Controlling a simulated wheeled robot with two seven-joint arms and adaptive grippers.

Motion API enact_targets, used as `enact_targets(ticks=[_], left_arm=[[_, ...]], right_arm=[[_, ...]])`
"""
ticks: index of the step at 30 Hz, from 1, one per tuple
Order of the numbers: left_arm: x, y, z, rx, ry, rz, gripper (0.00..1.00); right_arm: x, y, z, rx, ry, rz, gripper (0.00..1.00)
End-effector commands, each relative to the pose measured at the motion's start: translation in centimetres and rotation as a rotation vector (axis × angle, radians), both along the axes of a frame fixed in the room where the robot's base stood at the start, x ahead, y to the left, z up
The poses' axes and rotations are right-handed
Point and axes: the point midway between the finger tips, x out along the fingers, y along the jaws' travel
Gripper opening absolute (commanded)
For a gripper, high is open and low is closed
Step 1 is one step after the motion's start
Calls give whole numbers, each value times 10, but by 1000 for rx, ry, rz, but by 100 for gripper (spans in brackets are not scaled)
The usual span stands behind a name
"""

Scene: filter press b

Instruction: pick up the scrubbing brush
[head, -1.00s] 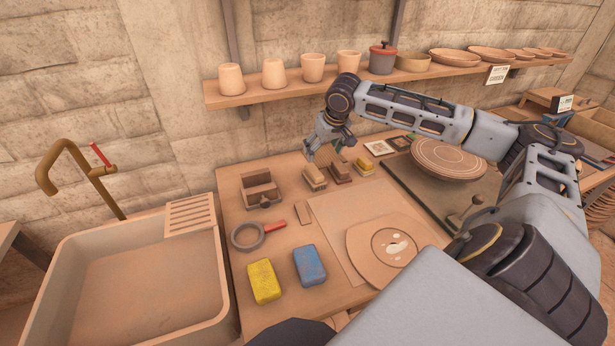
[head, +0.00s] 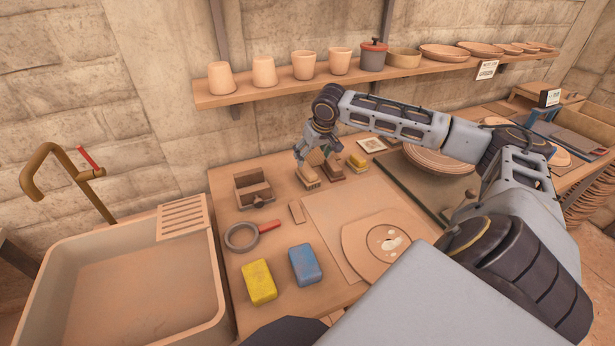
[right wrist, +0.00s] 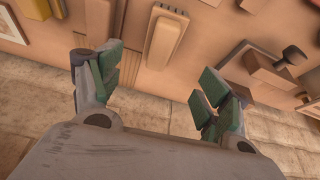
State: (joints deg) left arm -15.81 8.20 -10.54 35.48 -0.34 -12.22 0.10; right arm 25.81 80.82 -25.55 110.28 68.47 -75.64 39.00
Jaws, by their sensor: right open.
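A wooden brush with a pale block body (head: 308,177), which I take for the scrubbing brush, lies near the back of the wooden bench. It shows as a long tan block in the right wrist view (right wrist: 167,42). My right gripper (head: 315,156) is just above it, pointing down. In the right wrist view the green-padded fingers (right wrist: 160,72) are apart, one to each side of the brush, with nothing between them gripped. The fingers partly hide the brush's top in the head view. My left gripper is not in view.
A darker brush (head: 332,168) and a yellow-topped block (head: 357,161) stand close to the right. A wooden box (head: 252,188) stands to the left. A shelf (head: 300,91) with pots runs behind. Two sponges, yellow (head: 259,282) and blue (head: 306,264), lie in front.

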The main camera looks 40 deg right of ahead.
Motion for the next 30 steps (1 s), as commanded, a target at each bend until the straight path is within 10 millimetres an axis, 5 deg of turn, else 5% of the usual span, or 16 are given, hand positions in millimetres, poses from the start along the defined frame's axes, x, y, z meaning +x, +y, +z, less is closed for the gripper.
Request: enact_targets(ticks=[10,30], left_arm=[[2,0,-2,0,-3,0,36],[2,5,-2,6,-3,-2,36]], right_arm=[[15,-3,-38,1,1,-1,77],[19,-5,-53,0,1,0,77]])
